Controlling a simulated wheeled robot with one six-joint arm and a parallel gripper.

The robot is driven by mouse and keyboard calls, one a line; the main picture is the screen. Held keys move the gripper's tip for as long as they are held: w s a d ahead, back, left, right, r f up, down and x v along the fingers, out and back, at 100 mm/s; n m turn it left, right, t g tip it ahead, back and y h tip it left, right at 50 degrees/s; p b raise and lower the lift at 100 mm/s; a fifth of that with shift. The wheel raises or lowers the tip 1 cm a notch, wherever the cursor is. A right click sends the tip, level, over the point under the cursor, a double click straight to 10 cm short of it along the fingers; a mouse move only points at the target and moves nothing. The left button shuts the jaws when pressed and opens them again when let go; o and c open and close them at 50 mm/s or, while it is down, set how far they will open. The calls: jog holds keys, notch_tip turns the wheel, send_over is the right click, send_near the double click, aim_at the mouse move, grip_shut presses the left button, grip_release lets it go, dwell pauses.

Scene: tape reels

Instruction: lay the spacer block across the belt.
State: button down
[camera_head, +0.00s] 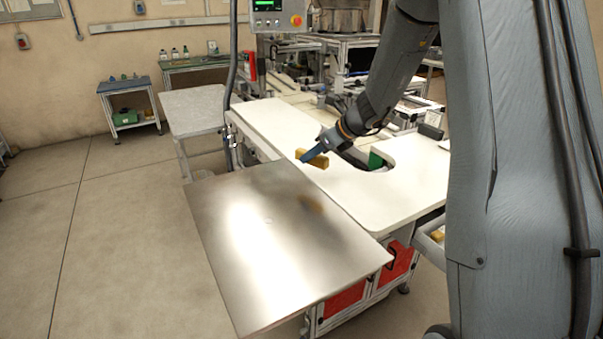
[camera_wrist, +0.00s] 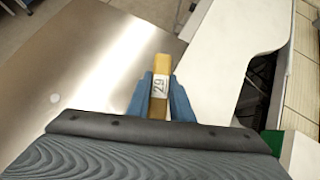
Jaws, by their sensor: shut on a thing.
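My gripper (camera_head: 307,156) is shut on a yellow-brown spacer block (camera_head: 318,161). It holds the block above the seam between the steel plate (camera_head: 240,235) and the white worktop (camera_head: 275,122). In the wrist view the block (camera_wrist: 161,68) stands lengthwise between the two blue fingers (camera_wrist: 161,98), with a white label reading 29 or similar. The block appears clear of the surfaces, and a faint brownish reflection shows on the steel plate. I cannot tell which surface is the belt.
The white worktop has a curved cutout to the right of my gripper, with a green item (camera_head: 376,160) in it. Red panels (camera_head: 345,300) sit under the worktop. A grey side table (camera_head: 196,108) stands behind at left. The steel plate is bare.

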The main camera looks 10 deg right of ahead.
jog(key=w+d+m+h, duration=0.2)
jog(key=w+d, duration=0.1)
jog(key=d, duration=0.1)
jog(key=w+d+f+m+t+h, duration=0.1)
jog(key=w+d+m+h, duration=0.1)
jog(key=w+d+m, duration=0.1)
jog(key=w+d+f+m+t+h, duration=0.1)
jog(key=w+d+m+h, duration=0.1)
jog(key=w+d+m, duration=0.1)
jog(key=shift+w+d+f, duration=0.25)
jog(key=shift+w+d, duration=0.45)
jog(key=shift+d, duration=0.3)
jog(key=shift+w+d+m+h, duration=0.6)
jog(key=shift+w+d+m, duration=0.15)
jog(key=shift+w+m, duration=0.05)
jog(key=shift+w+d+r+p, duration=0.1)
jog(key=shift+d+r+p, duration=0.05)
jog(key=shift+r+p, duration=0.15)
